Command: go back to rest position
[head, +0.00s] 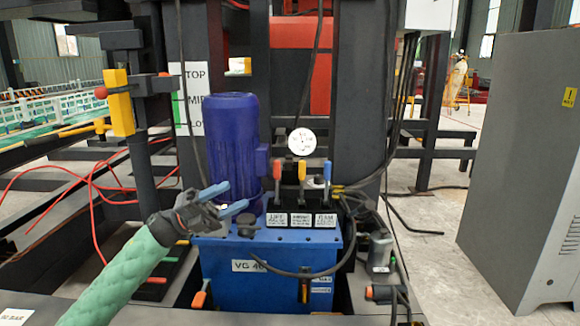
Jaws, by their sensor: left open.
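My left gripper (224,199) comes in from the lower left on a green-sleeved arm. Its two blue fingers are apart, with nothing visible between them. It appears in front of the blue hydraulic unit (225,254), near the foot of its dark blue motor (233,140). Three levers (302,171), with orange, red and blue tops, stand to the right of the gripper, above white labels. My right gripper is not in the view.
A round white gauge (302,142) is above the levers. A grey cabinet (522,165) stands at the right. A yellow block (119,103) sits on a dark post at the left. Black hoses and red cables run around the unit. Concrete floor shows between the unit and cabinet.

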